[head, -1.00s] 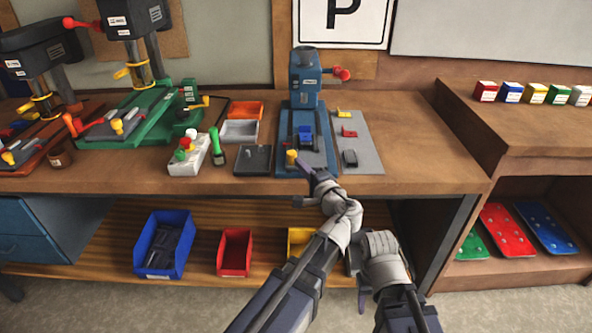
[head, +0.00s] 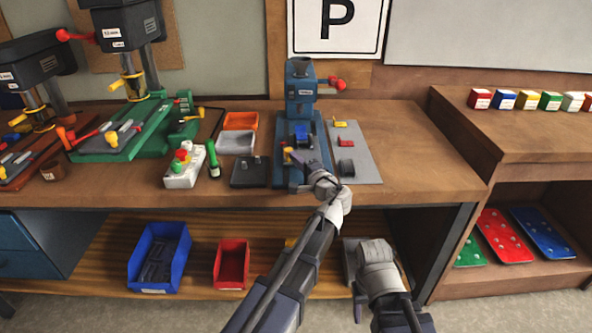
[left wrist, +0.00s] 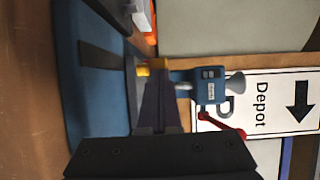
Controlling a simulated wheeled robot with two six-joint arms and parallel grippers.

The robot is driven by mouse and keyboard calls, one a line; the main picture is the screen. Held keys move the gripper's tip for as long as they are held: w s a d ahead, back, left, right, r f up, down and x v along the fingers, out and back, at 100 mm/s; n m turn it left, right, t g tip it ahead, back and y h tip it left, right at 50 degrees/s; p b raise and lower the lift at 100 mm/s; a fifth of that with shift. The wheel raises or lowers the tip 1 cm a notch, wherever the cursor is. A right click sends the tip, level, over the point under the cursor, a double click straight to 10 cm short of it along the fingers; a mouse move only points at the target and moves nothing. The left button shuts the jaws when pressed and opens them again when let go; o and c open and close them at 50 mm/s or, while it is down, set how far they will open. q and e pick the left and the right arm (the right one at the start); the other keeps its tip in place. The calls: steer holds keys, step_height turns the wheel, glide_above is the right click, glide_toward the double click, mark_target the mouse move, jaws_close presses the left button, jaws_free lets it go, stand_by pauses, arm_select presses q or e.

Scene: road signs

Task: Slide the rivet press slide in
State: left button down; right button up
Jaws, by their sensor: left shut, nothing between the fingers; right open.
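The blue rivet press (head: 300,90) stands at the back middle of the bench, a red handle on its right side. Its slide carries a blue block (head: 301,129) and a yellow knob (head: 287,157), above the blue base (head: 292,180). My left gripper (head: 297,156) is shut and empty, its tips close to the yellow knob; contact cannot be told. The left wrist view shows the shut fingers (left wrist: 158,98) beside the knob (left wrist: 143,70), with the press head (left wrist: 210,87) beyond. My right gripper (head: 355,262) is open, low in front of the bench; its fingers are mostly hidden.
A grey plate (head: 362,165) with small parts lies right of the press, a dark block (head: 249,172) left of it. Bench space to the right is clear.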

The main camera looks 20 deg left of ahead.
mark_target(304, 155)
arm_select(q)
steer(key=w+a, duration=0.1)
steer(key=w, duration=0.3)
steer(key=w+a, duration=0.1)
steer(key=w, duration=0.2)
steer(key=w+a, duration=0.1)
steer(key=w, duration=0.3)
steer(key=shift+w+a, duration=0.15)
steer(key=shift+w, duration=0.2)
steer(key=shift+w+r, duration=0.1)
steer(key=shift+w, duration=0.1)
arm_select(e)
steer(key=shift+s, duration=0.1)
arm_select(q)
steer(key=shift+w, duration=0.1)
arm_select(e)
steer(key=shift+d, duration=0.1)
